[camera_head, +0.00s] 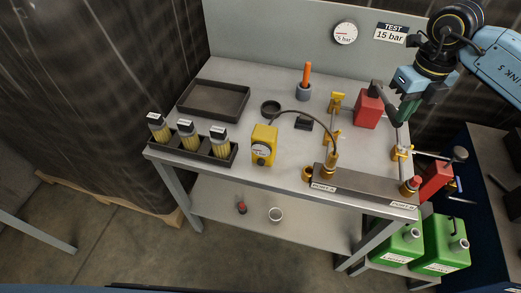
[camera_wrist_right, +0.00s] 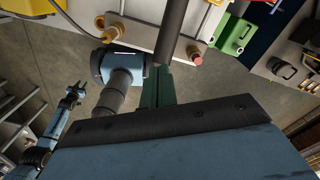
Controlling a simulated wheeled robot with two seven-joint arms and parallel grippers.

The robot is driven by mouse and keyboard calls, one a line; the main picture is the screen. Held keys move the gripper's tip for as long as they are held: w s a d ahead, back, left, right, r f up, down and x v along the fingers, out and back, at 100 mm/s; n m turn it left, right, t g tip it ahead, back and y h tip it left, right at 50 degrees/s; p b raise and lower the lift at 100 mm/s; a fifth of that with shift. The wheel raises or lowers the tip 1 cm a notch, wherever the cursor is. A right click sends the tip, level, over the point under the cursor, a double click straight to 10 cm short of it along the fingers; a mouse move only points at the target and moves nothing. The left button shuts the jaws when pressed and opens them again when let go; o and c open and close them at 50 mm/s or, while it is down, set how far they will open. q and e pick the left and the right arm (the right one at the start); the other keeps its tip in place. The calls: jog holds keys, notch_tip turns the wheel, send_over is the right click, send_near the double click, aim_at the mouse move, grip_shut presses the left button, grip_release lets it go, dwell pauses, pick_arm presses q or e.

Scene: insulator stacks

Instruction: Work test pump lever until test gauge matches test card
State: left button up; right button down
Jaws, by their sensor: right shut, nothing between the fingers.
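The test card (camera_head: 390,33) on the back panel reads "TEST 15 bar". A round white gauge (camera_head: 345,33) hangs left of it; its reading is too small to tell. A red pump body (camera_head: 368,107) with a dark top stands at the bench's back right. My right gripper (camera_head: 404,108) is shut beside its right side, with nothing between the fingers. In the right wrist view a dark bar (camera_wrist_right: 173,30) runs close by the green fingers (camera_wrist_right: 157,86); contact cannot be told. My left gripper (camera_wrist_right: 74,92) shows small at the left there, its opening unclear.
On the bench (camera_head: 203,160) are a yellow gauge box (camera_head: 263,148), a black tray (camera_head: 213,99), a rack of bottles (camera_head: 190,140), a port block (camera_head: 365,187) and yellow clamps. Green cans (camera_head: 440,245) and another red unit (camera_head: 436,180) stand right.

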jog(key=shift+r+p, duration=1.6)
jog(key=shift+r, duration=1.1)
jog(key=shift+f, duration=0.1)
